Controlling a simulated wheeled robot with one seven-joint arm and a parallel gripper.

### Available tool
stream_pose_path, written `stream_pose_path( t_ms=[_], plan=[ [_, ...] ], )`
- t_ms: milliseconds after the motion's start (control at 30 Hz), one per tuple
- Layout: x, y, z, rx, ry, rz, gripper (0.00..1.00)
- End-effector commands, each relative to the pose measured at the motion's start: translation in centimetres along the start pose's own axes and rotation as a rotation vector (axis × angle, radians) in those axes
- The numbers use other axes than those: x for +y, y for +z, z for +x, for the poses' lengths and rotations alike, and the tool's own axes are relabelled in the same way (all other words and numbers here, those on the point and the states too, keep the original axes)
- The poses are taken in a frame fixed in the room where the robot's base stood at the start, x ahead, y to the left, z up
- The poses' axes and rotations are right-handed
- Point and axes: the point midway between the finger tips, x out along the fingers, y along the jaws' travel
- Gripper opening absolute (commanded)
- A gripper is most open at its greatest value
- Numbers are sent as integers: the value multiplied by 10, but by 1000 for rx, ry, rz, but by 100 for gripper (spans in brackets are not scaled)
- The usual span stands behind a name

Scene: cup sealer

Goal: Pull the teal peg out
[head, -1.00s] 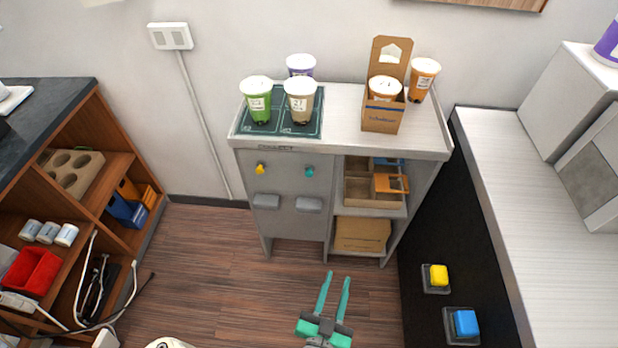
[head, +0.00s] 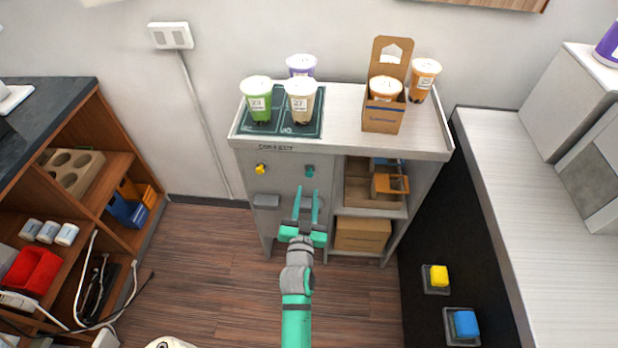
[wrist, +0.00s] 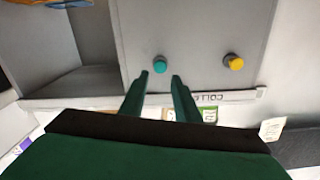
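The teal peg (head: 309,171) sticks out of the grey front panel of the stand, right of a yellow peg (head: 261,169). In the wrist view the teal peg (wrist: 159,64) shows just beyond my fingertips, about in line with the gap between them, and the yellow peg (wrist: 234,62) lies to its right. My gripper (head: 307,190) is open and empty, with its teal fingers pointing at the panel just below the teal peg. It also shows in the wrist view (wrist: 161,76). The fingers look apart from the peg.
The stand's top (head: 344,123) carries several lidded cups and a cardboard carrier (head: 383,117). A grey handle (head: 266,201) sits lower left on the panel; my gripper hides the one beside it. Open shelves (head: 371,214) adjoin on the right. A wooden shelf unit (head: 98,200) stands left.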

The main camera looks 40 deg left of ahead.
Motion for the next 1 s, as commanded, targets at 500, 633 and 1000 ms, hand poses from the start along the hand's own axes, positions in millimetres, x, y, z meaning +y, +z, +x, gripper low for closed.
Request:
stream_pose_path(
  t_ms=[500,633,1000],
  plan=[
    [0,0,70,0,0,0,29],
    [0,0,74,-1,0,0,29],
    [0,0,74,0,0,0,0]
  ],
)
